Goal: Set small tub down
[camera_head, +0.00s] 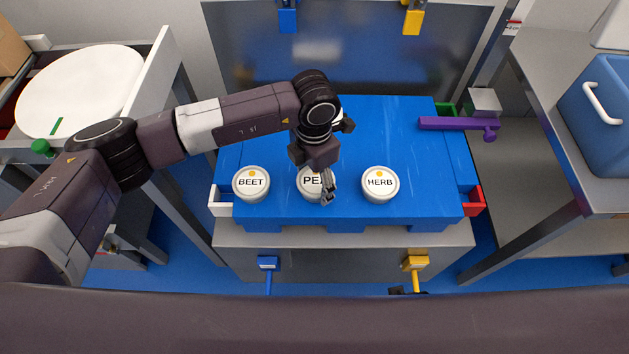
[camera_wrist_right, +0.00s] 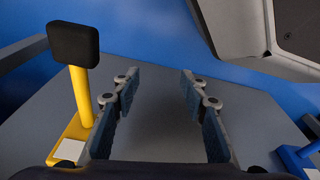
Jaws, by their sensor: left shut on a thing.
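Three small white tubs stand in a row along the front of a blue platform (camera_head: 400,150) in the head view. The left tub (camera_head: 251,190) reads BEET and the right tub (camera_head: 380,190) reads HERB. The middle tub (camera_head: 308,184) reads "PE", with the rest of its label hidden by my gripper. My left gripper (camera_head: 328,190) comes down over the middle tub and is shut on it. I cannot tell whether the tub touches the platform. My right gripper (camera_wrist_right: 160,110) shows in the right wrist view with its fingers apart and nothing between them.
A purple bar (camera_head: 455,124) lies across the platform's right edge. A blue lever (camera_head: 268,264) and a yellow lever (camera_head: 415,264) are on the front below. A blue crate (camera_head: 600,120) stands on the right bench. A white round disc (camera_head: 80,85) lies at the left.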

